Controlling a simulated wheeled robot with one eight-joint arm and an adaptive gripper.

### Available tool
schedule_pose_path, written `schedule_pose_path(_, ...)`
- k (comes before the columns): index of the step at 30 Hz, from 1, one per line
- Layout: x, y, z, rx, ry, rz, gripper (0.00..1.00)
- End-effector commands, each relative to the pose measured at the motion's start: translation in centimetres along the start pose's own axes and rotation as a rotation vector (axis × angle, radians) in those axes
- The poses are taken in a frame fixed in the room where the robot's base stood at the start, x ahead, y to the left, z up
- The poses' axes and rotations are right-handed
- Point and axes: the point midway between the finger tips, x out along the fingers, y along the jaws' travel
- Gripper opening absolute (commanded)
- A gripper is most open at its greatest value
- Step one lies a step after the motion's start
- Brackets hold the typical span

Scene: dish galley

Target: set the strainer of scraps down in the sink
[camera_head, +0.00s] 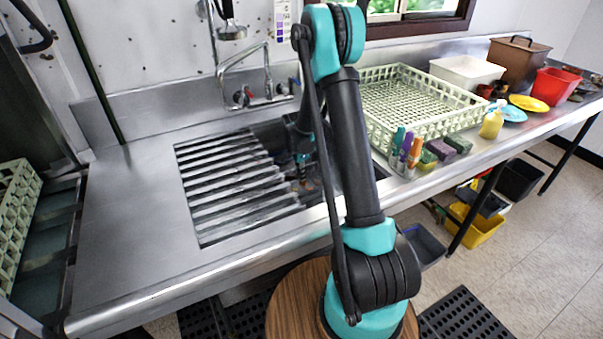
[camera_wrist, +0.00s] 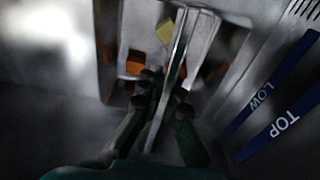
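The strainer (camera_wrist: 108,60) shows in the wrist view as a grey metal box shape. Orange scraps (camera_wrist: 134,67) and a yellow scrap (camera_wrist: 165,31) are in it. My gripper (camera_wrist: 166,90) has its dark fingers closed on both sides of a thin upright metal piece, apparently the strainer's handle. In the head view my gripper (camera_head: 301,162) is down in the opening of the sink (camera_head: 268,130), right of the ribbed cover, and my arm hides much of it. I cannot tell whether the strainer's base touches the sink floor.
Blue bands (camera_wrist: 280,127) marked LOW and TOP run along the sink wall. A ribbed metal cover (camera_head: 235,185) lies over the sink's left part. A faucet (camera_head: 245,75) stands behind. A pale green dish rack (camera_head: 400,95), bottles and sponges are on the counter right; the left counter is bare.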

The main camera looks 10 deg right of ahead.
Motion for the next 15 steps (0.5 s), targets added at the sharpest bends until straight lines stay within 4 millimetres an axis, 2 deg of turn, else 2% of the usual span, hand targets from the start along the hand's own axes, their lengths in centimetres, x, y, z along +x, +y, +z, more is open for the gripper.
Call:
schedule_pose_path(8, 0.07, 0.00, 0.01, 0.000, 0.000, 0.000, 0.00)
schedule_pose_path(9, 0.07, 0.00, 0.00, 0.000, 0.000, 0.000, 0.07)
schedule_pose_path(15, 0.06, -0.01, 0.00, 0.000, 0.000, 0.000, 0.29)
